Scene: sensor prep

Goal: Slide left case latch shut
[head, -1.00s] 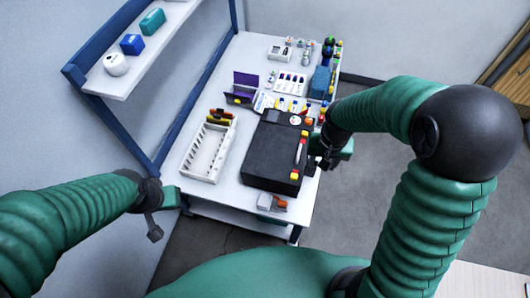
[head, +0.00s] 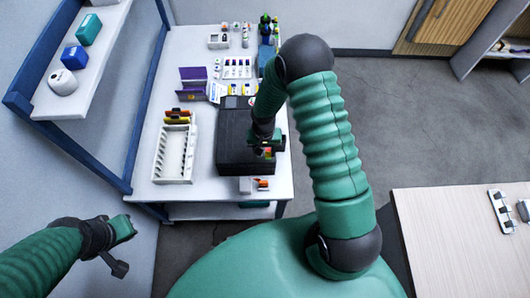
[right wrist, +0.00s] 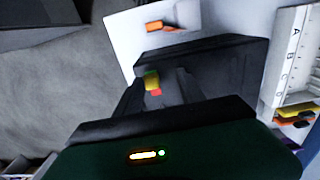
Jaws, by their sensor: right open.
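The black case (head: 232,150) lies shut on the white workbench, and its dark side also shows in the right wrist view (right wrist: 225,62). My right gripper (head: 266,148) is over the right part of the case, its jaws open. In the right wrist view its dark fingers (right wrist: 158,98) point at the case, with a small yellow and red part (right wrist: 152,82) between or just beyond their tips. I cannot tell whether they touch it. My arm and gripper hide much of the case's right side; I cannot make out the left latch. My left gripper (head: 122,229) hangs clear of the bench.
A white slotted rack (head: 175,152) stands left of the case. A small white block with an orange part (head: 254,185) sits at the bench's front edge. A purple holder (head: 193,77) and small items stand behind. A wall shelf (head: 85,62) is at the left.

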